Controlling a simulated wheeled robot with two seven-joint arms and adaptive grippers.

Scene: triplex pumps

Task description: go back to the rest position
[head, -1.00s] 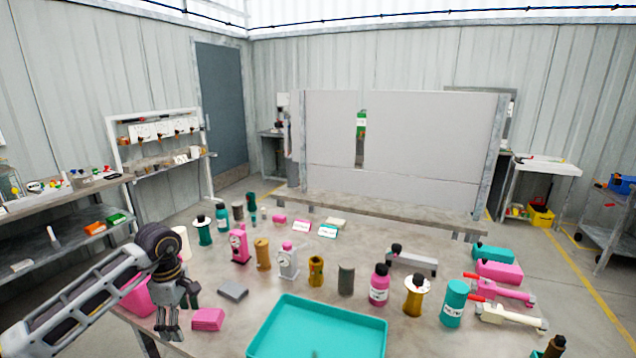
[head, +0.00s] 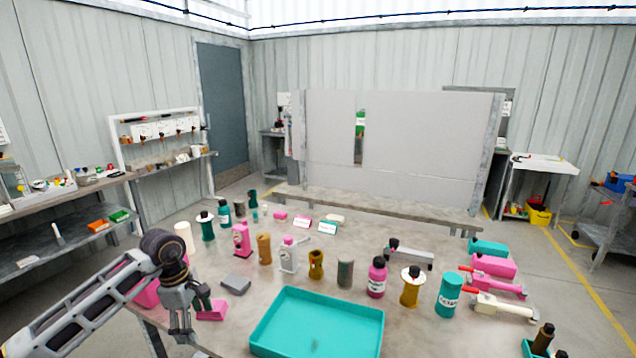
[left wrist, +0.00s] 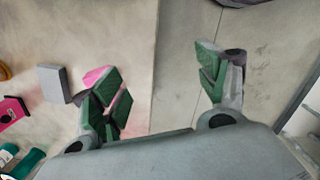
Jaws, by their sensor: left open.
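My left gripper (head: 182,333) is over the front left edge of the workbench (head: 215,270), pointing down. In the left wrist view its two green-padded fingers (left wrist: 165,85) are spread wide with nothing between them. A pink block (head: 212,309) lies on the bench just right of the gripper and shows partly behind one finger in the left wrist view. A grey block (head: 236,284) lies beyond it. A pink container (head: 147,294) is partly hidden behind my left arm. My right gripper is not seen.
A teal tray (head: 318,345) sits at the bench front. Several bottles, including a pink one (head: 377,277), and a teal can (head: 448,294) stand across the bench. Pink-handled and white-handled tools (head: 500,306) lie at the right. A shelf (head: 60,250) stands at the left, with floor between.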

